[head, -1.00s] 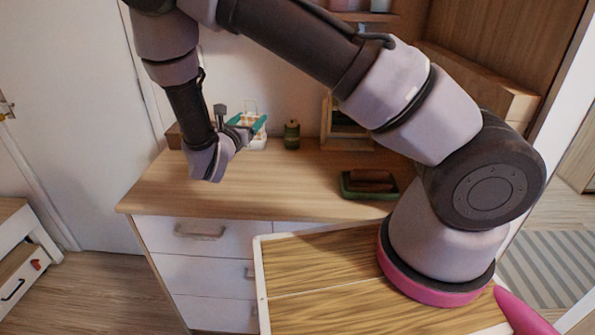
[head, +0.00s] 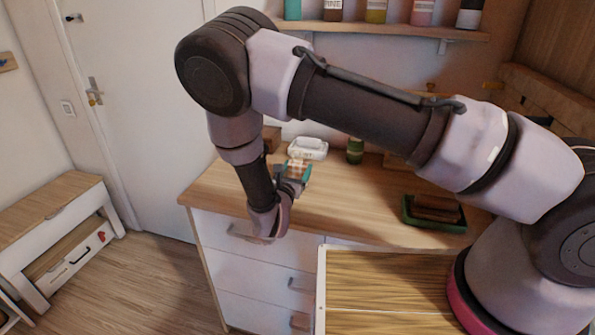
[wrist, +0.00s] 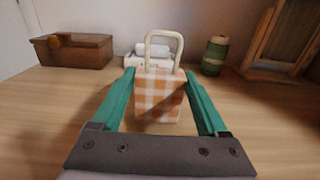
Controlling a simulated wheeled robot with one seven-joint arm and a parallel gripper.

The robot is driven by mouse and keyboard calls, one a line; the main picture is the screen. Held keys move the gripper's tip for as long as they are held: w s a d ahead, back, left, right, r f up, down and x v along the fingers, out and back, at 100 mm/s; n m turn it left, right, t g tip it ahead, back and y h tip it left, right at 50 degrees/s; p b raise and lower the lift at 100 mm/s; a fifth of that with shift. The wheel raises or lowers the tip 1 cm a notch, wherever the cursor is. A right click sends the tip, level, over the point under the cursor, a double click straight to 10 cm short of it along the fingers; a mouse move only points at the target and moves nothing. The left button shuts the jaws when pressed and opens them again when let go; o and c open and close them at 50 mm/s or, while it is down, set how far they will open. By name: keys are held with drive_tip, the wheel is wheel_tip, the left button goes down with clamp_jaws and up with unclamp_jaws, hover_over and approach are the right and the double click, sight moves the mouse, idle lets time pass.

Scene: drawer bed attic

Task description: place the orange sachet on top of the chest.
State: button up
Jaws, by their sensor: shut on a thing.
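The orange-and-white checked sachet (wrist: 158,95) is between the teal fingers of my gripper (wrist: 160,98) in the wrist view. A pale loop rises above it. In the head view the sachet (head: 298,167) shows small at the end of my gripper (head: 297,175), over the wooden top of a white drawer unit (head: 350,205). I cannot tell whether it touches that top. A small brown wooden chest (wrist: 75,52) with a round knob stands at the back left of the top, left of and beyond my gripper. It is partly hidden in the head view (head: 271,137).
A green tray (head: 434,222) with a brown block lies to the right. A low drawer bench (head: 55,230) stands at the left. The front left of the top is clear.

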drive_tip(key=shift+f, duration=0.3)
drive_tip(key=shift+f, duration=0.15)
drive_tip(key=o, duration=1.3)
drive_tip(key=shift+c, duration=0.2)
